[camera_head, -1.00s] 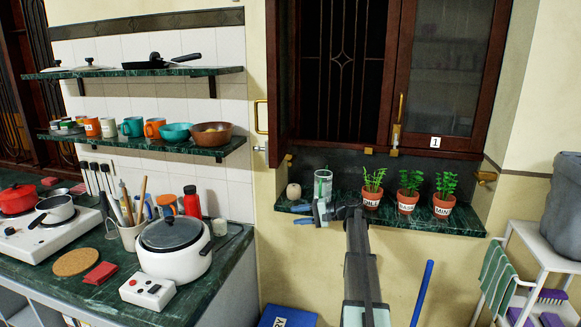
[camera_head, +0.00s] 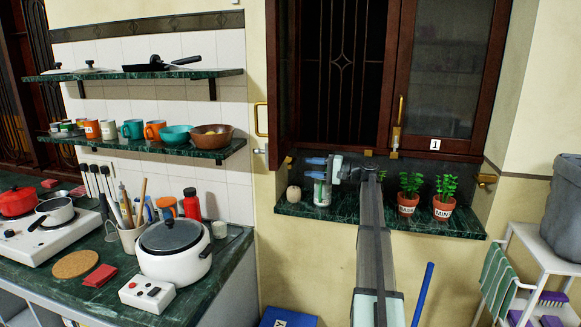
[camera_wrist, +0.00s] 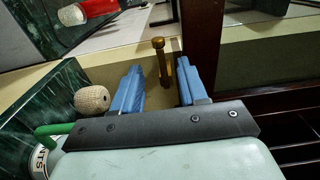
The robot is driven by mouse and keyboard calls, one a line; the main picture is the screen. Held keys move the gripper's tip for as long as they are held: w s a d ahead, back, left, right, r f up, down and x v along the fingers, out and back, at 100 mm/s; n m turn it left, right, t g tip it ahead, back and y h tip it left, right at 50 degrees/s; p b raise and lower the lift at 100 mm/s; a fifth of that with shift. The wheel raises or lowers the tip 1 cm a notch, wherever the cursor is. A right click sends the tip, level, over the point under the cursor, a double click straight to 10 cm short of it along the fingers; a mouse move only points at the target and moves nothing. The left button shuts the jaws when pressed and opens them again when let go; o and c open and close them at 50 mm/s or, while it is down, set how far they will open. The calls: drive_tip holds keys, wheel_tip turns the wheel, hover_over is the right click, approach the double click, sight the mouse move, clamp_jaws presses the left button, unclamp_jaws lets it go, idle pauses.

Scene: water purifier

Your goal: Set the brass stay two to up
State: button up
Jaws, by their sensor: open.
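My gripper (camera_head: 309,168) is open and empty above the window sill, its blue fingers pointing left. A brass peg with a round knob (camera_wrist: 163,62) shows between and beyond the fingers (camera_wrist: 160,88) in the wrist view, with no visible contact. An upright brass handle-like piece (camera_head: 260,118) is on the left, beside the open shutter, with a small horizontal fitting below it. Another upright brass piece (camera_head: 397,122) is on the right sash, near a label reading 1 (camera_head: 435,143). No label 2 is visible, so I cannot tell which brass piece is stay two.
Potted plants (camera_head: 408,198) stand on the green sill (camera_head: 455,222) to the right. The dark shutter (camera_head: 279,85) stands open above.

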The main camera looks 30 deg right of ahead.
sight(292, 165)
drive_tip(key=x, duration=0.8)
drive_tip(key=shift+a, duration=0.1)
drive_tip(key=shift+c, duration=0.3)
clamp_jaws()
